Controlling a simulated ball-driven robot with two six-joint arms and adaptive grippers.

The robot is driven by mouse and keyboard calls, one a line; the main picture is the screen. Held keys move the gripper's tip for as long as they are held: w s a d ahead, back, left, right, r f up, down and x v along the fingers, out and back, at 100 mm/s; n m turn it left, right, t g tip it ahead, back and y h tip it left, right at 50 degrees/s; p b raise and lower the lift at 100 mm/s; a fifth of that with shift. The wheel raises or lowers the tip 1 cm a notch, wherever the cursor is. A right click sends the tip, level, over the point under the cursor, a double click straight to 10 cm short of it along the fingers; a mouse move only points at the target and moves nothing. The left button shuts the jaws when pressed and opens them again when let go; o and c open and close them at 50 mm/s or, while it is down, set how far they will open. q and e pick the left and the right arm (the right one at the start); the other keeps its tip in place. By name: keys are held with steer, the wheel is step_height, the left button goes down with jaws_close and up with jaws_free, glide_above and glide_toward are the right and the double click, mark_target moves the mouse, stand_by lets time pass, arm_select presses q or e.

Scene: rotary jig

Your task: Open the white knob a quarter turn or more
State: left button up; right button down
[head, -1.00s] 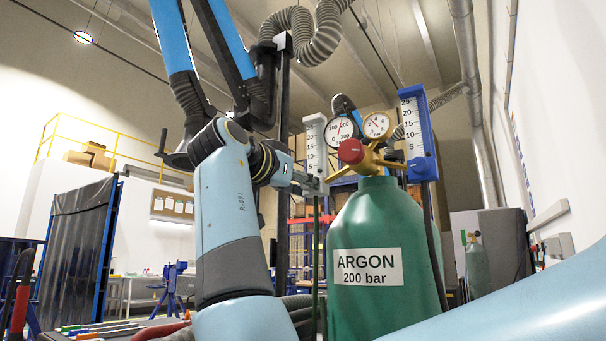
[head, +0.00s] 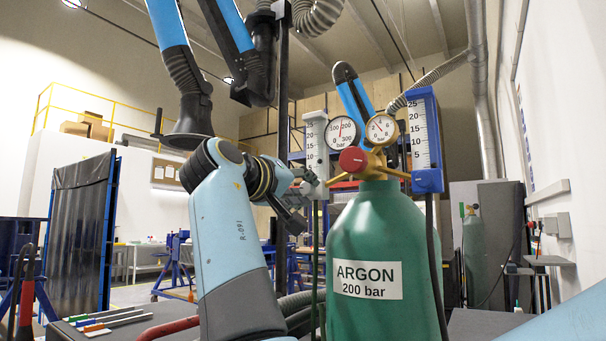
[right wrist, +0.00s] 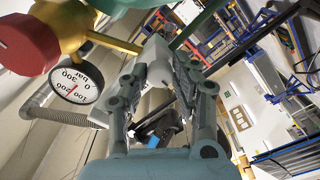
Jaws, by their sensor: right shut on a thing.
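The green argon cylinder (head: 375,235) carries a brass regulator with a white-backed flow gauge (head: 315,145) on its left side. My right gripper (head: 308,183) comes from the left to the lower end of this white gauge. In the right wrist view, my right gripper (right wrist: 160,78) has both fingers around a pale part at the gauge's foot and is shut on it. The white knob itself is mostly hidden by the fingers, so its turn angle cannot be read. My left gripper is not in view.
A red knob (head: 352,159) and two round dials stand close to the right of my gripper. A blue-backed gauge (head: 426,135) is on the regulator's far right. Dark hoses hang beside the cylinder. A grey bench with coloured markers (head: 98,326) lies at lower left.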

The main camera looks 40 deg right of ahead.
steer(key=n+p, duration=0.6)
steer(key=shift+r, duration=0.15)
steer(key=shift+f+n+p, duration=0.2)
steer(key=shift+n+p, duration=1)
steer(key=shift+p, duration=0.1)
steer(key=c, duration=1.1)
jaws_free()
steer(key=shift+a, duration=0.15)
steer(key=shift+o, duration=0.2)
steer(key=shift+r, duration=0.15)
